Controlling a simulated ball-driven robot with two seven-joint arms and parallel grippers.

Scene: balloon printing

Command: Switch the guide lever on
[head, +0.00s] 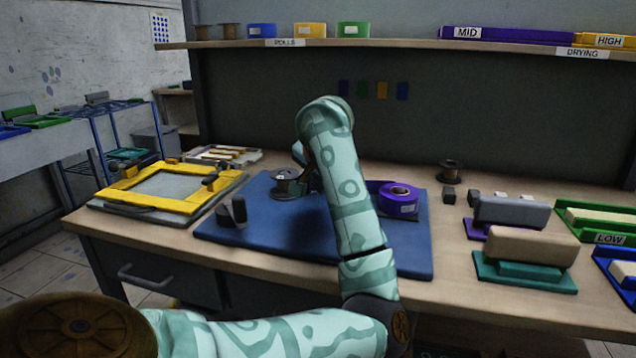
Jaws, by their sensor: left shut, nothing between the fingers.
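The blue mat (270,236) lies on the workbench. A dark grey upright piece on a small base (233,212) stands at its left front; it may be the guide lever, but I cannot tell its setting. A metal spool (287,184) sits further back on the mat. A purple tape roll (398,197) is on the right of the mat. My left arm reaches over the mat and bends down behind its forearm. My left gripper (306,176) is shut and empty, close to the right side of the spool, mostly hidden. My right gripper is out of view.
A yellow screen frame (165,188) lies left of the mat. A grey block (512,212) and a tan block (530,245) stand to the right, beside green and blue trays. A dark spool (450,171) is behind. A shelf (400,43) runs above.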

